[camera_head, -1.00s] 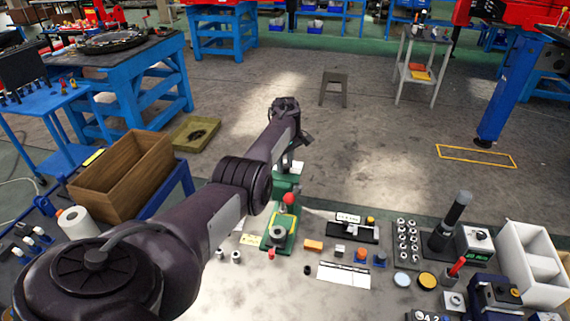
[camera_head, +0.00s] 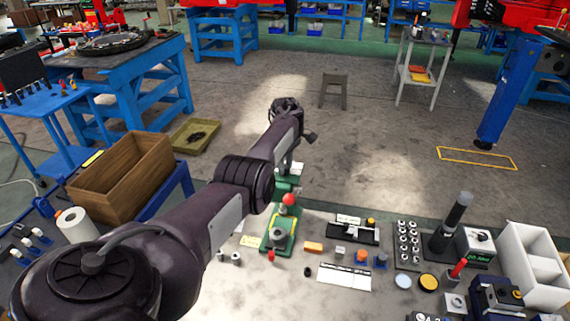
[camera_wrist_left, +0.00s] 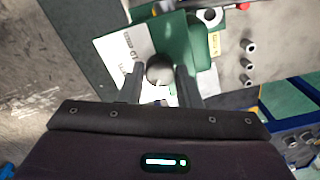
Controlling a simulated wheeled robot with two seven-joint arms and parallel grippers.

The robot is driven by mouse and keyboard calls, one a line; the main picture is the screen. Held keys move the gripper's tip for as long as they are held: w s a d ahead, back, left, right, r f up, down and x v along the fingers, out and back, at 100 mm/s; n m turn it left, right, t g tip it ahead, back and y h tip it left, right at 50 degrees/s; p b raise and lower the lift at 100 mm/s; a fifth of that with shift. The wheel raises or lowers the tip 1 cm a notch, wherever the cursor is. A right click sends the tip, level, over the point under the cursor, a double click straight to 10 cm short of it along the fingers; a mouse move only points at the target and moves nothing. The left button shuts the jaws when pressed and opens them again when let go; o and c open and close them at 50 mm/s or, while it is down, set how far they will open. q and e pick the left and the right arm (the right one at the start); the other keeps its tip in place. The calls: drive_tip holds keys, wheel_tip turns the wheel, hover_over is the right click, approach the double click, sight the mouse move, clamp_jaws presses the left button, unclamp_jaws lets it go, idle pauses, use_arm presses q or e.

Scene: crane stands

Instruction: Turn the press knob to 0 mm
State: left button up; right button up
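The green press (camera_head: 279,232) with a red ball on its lever stands on the bench, partly behind my left arm. In the left wrist view the green press body (camera_wrist_left: 188,45) carries a round grey knob (camera_wrist_left: 159,69) beside a white plate (camera_wrist_left: 125,52) with mm lettering, too blurred to read fully. My left gripper (camera_wrist_left: 159,82) has its two fingers apart, one on each side of the knob; I cannot tell whether they touch it. In the head view my left wrist (camera_head: 290,112) is above the press's far end, and the fingers are mostly hidden. My right gripper is not in view.
A dark upright cylinder (camera_head: 457,214) and a white bin (camera_head: 532,258) stand farther right. A wooden box (camera_head: 124,177) is at left. The floor beyond the bench is mostly clear.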

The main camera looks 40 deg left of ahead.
use_arm(q)
drive_tip(key=o, duration=0.4)
drive_tip(key=shift+c, duration=0.2)
wheel_tip(320, 180, up, 8)
drive_tip(key=shift+f+b, duration=0.1)
drive_tip(key=shift+b, duration=0.25)
